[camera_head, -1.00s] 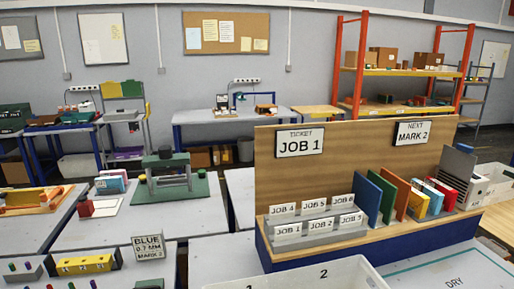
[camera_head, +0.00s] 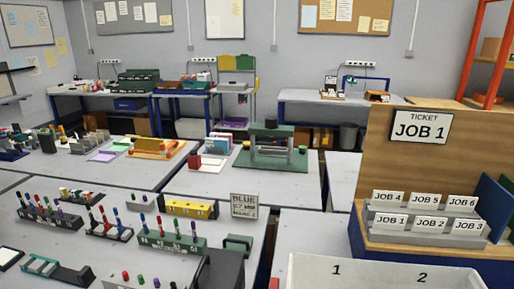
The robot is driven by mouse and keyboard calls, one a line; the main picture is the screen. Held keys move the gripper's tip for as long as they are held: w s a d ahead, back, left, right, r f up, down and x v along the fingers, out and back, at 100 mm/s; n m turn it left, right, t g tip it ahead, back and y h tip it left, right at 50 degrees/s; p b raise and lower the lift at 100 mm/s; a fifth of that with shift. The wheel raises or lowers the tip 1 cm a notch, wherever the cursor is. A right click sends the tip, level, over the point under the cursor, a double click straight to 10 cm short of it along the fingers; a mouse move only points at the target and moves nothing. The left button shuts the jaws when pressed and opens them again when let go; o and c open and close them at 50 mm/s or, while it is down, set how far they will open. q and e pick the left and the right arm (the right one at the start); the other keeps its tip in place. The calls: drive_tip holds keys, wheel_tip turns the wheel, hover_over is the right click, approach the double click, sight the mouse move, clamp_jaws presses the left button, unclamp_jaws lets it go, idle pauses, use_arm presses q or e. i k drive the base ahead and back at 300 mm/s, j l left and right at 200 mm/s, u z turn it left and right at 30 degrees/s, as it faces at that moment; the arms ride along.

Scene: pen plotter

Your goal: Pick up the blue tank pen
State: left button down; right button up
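Several coloured pens stand upright in small racks on the near-left table. A dark green rack (camera_head: 172,244) in front holds a row of pens, with a blue-looking one (camera_head: 142,222) at its left end. Another rack (camera_head: 109,233) to its left holds red and blue pens, and a dark rack (camera_head: 50,218) at the far left holds several more. I cannot tell which pen is the blue tank pen. A sign (camera_head: 243,206) beside them reads BLUE 0.7 MM MARK 2. Neither of my grippers is in view.
A yellow block (camera_head: 191,209) lies behind the green rack. A green-based plotter-like device (camera_head: 272,150) stands on the table behind. A wooden ticket stand (camera_head: 450,146) reading JOB 1 and a white bin (camera_head: 378,281) marked 1 and 2 are at right.

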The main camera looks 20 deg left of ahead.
sight(142, 217)
drive_tip(key=u, duration=2.55)
drive_tip(key=i+z, duration=0.2)
drive_tip(key=z, duration=0.25)
drive_tip(key=i+j+z, duration=0.1)
drive_tip(key=z, duration=0.35)
drive_tip(key=i+j+z, duration=0.15)
drive_tip(key=z, duration=0.35)
drive_tip(key=i+j, duration=0.25)
drive_tip(key=i+j+z, duration=0.15)
drive_tip(key=j, duration=0.3)
drive_tip(key=i+j, duration=0.35)
drive_tip(key=z, duration=0.05)
